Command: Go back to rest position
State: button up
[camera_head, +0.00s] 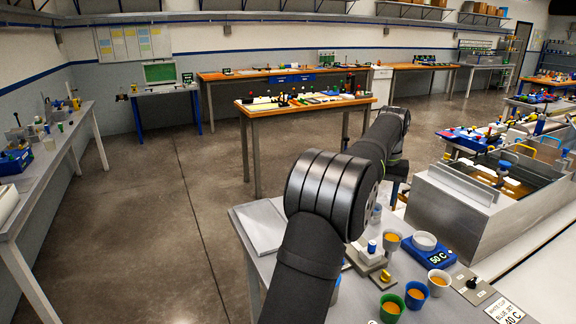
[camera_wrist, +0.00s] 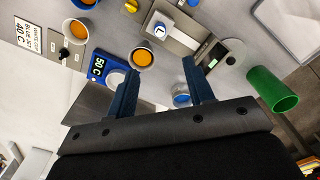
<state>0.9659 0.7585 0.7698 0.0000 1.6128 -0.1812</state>
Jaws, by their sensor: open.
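My gripper (camera_wrist: 159,68) is open in the wrist view, its two dark blue fingers spread apart with nothing between the tips. The wrist camera looks down on the grey bench top. A cup of orange liquid (camera_wrist: 142,57) shows just beyond the left fingertip. A small round white-and-blue item (camera_wrist: 182,97) shows between the fingers, partly hidden. In the head view my black arm reaches over the bench (camera_head: 262,225), and the gripper itself cannot be made out clearly.
A blue 50 C unit (camera_head: 440,258), a white cup (camera_head: 440,283), a blue cup (camera_head: 415,293) and a green cup (camera_head: 391,308) crowd the bench. A metal bath (camera_head: 455,215) stands right. A label card (camera_head: 505,309) lies in front. Open floor (camera_head: 150,210) is left.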

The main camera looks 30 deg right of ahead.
aim_at(373, 243)
jog(key=shift+f, duration=0.1)
notch_tip(373, 243, down, 17)
jog(key=shift+f, duration=0.1)
dwell(0.7)
jog(key=shift+r, duration=0.2)
notch_tip(373, 243, up, 16)
notch_tip(373, 243, down, 17)
jog(key=shift+r, duration=0.1)
notch_tip(373, 243, up, 5)
jog(key=shift+r, duration=0.7)
